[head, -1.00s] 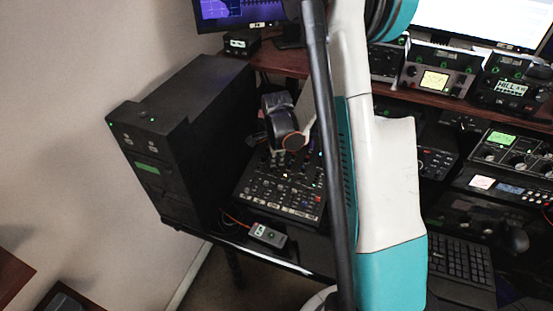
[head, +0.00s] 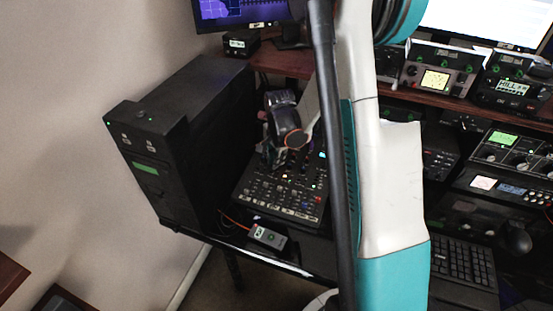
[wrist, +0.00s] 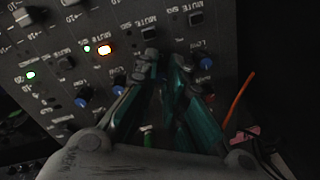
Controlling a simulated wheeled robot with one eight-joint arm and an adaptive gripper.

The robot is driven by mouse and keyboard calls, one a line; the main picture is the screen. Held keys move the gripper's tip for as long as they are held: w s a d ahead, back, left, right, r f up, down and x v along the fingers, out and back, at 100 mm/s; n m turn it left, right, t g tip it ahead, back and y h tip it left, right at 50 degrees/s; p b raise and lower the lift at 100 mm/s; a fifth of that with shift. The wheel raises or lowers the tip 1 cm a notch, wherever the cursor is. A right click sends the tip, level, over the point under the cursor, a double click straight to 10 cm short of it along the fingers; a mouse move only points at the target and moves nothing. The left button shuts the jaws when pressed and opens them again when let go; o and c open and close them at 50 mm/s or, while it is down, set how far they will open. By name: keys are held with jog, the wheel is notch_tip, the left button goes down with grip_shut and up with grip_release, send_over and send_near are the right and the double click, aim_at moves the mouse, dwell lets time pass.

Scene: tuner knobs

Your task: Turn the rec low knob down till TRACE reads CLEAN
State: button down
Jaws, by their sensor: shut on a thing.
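The mixer (head: 285,195) is a dark panel of knobs and lit buttons on the desk. My gripper (head: 276,160) reaches down onto its far part. In the wrist view its teal-and-grey fingers (wrist: 165,68) are closed together at the panel, in a row of blue LOW knobs. One blue knob (wrist: 205,63) shows right of the fingers and another (wrist: 120,85) left. The knob between the fingertips is hidden by them. The rec label cannot be read. A TRACE readout cannot be made out; a monitor (head: 240,10) with a purple plot stands at top left.
A black computer tower (head: 180,140) stands close left of the mixer. A small grey box (head: 268,236) with a lit display lies at the desk's front edge, with an orange cable (wrist: 240,100). Radios and a keyboard (head: 462,262) are at right, beyond my arm.

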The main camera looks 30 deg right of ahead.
jog(key=c, duration=1.9)
grip_release()
jog(key=shift+a, duration=0.1)
jog(key=r, duration=0.4)
jog(key=s+r, duration=0.1)
jog(key=r, duration=0.7)
jog(key=shift+s+a, duration=0.2)
jog(key=shift+s, duration=0.15)
jog(key=shift+f, duration=0.1)
